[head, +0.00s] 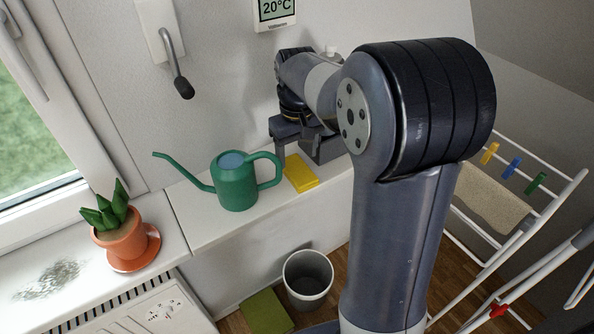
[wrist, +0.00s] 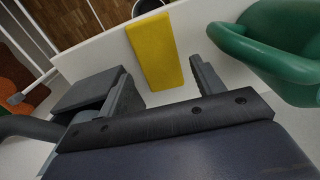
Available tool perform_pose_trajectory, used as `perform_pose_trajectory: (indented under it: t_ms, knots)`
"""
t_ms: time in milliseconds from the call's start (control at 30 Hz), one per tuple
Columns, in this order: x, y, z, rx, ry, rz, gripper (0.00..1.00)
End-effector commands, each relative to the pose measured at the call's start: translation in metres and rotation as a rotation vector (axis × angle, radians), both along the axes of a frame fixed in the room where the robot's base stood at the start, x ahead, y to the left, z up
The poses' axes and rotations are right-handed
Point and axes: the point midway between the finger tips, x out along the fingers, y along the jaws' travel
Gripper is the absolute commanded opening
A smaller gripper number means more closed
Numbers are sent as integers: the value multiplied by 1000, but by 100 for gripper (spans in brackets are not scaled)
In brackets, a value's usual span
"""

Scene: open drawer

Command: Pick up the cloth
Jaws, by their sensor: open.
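The yellow cloth (head: 302,174) lies flat on the white ledge, just right of the green watering can (head: 236,182). Its back end is hidden by my gripper in the head view. My gripper (head: 298,156) is open and empty at the back end of the cloth. In the wrist view the cloth (wrist: 153,48) is a flat yellow strip running lengthwise between my gripper's fingers (wrist: 163,75), with a gap on either side. I cannot tell how far the fingertips are above the ledge.
The watering can's green handle (wrist: 270,52) is close to the right finger in the wrist view. A potted plant (head: 115,225) stands on the sill. Below are a bin (head: 308,278), a green mat (head: 266,312) and a drying rack with a beige towel (head: 490,197).

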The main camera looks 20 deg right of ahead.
Motion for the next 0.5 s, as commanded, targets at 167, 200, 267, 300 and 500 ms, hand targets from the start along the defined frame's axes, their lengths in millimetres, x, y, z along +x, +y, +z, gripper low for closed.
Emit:
perform_pose_trajectory:
  t_ms: [167, 200, 267, 300, 500]
  knots:
    - [3, -2, -29, 0, 5, 0, 64]
    - [3, -2, -34, -1, 6, 0, 64]
    - [3, -2, -40, 0, 4, -1, 64]
    - [3, -2, -43, 0, 3, -1, 64]
    - [3, -2, -46, 0, 1, -1, 64]
